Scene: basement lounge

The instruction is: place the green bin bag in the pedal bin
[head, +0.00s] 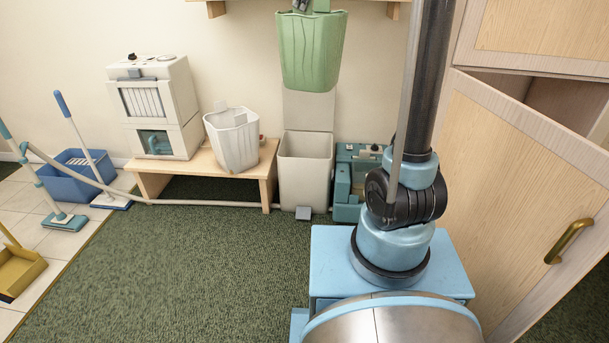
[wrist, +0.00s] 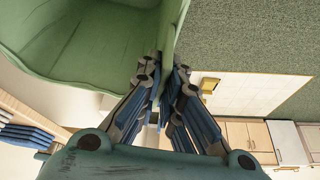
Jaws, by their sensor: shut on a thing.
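The green bin bag (head: 311,52) hangs upright and open-topped in the air in the head view, in front of the wall. My gripper (head: 301,5) is at the top of the head view, shut on the bag's rim. In the wrist view my gripper's fingers (wrist: 166,78) pinch the wall of the green bag (wrist: 75,45), which fills the upper left. The cream pedal bin (head: 306,165) stands on the carpet below the bag in the picture, its lid (head: 308,108) raised at the back and its pedal (head: 303,213) at the front. The bin's inside is mostly hidden.
A white bag-like container (head: 233,140) and a cream appliance (head: 155,105) stand on a low wooden bench (head: 262,178) left of the bin. A teal case (head: 347,200) is right of it. An open cabinet door (head: 530,180) is at right. The front carpet is clear.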

